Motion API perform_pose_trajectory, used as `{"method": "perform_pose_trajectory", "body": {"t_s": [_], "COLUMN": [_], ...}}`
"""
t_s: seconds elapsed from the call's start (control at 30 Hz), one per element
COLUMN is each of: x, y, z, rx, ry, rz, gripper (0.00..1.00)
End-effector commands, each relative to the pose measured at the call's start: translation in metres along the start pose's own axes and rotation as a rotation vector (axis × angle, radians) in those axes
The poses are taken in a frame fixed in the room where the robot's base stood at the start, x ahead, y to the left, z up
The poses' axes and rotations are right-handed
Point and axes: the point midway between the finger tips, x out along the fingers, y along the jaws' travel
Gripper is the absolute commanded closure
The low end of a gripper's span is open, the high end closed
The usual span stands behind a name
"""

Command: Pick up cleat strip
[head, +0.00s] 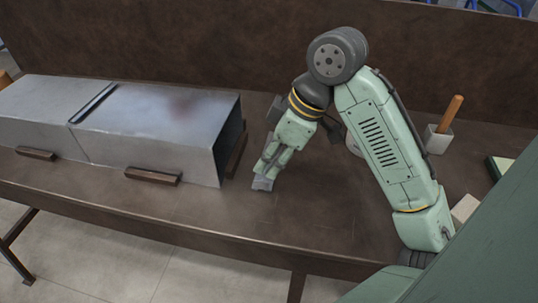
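A narrow dark strip with a light edge (93,104), which looks like a cleat strip, lies across the top of the metal duct at the seam between its two sections. No other strip can be made out clearly. My gripper (262,184) points down, low over the bench, just right of the duct's open end and apart from it. Its grey fingertips are small and seen from the side, so I cannot tell whether they are open, shut or holding anything.
The grey duct (150,125) fills the bench's left side, with brown wooden blocks (152,176) along its front. A brown panel (200,40) stands behind. A holder with a wooden-handled tool (447,118) stands right. The brown bench (245,215) is clear in front of my gripper.

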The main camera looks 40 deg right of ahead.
Motion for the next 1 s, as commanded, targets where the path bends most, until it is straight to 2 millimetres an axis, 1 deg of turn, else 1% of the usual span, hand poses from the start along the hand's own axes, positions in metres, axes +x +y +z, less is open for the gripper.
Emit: {"method": "perform_pose_trajectory", "body": {"t_s": [0.1, 0.27, 0.33, 0.5, 0.6, 0.7, 0.87, 1.0], "x": [0.014, 0.025, 0.032, 0.059, 0.069, 0.073, 0.074, 0.074], "y": [0.000, 0.001, 0.001, 0.002, 0.002, 0.002, 0.002, 0.002], "z": [0.001, 0.002, 0.004, 0.008, 0.008, 0.008, 0.008, 0.008], "rx": [0.003, 0.003, 0.003, 0.002, 0.002, 0.001, 0.001, 0.001], "ry": [-0.001, -0.001, -0.001, -0.001, -0.001, 0.000, 0.000, 0.000], "rz": [0.001, 0.001, 0.000, -0.001, 0.001, 0.002, 0.002, 0.002], "gripper": [0.74, 0.74, 0.74, 0.74, 0.74, 0.74, 0.74, 0.82]}}
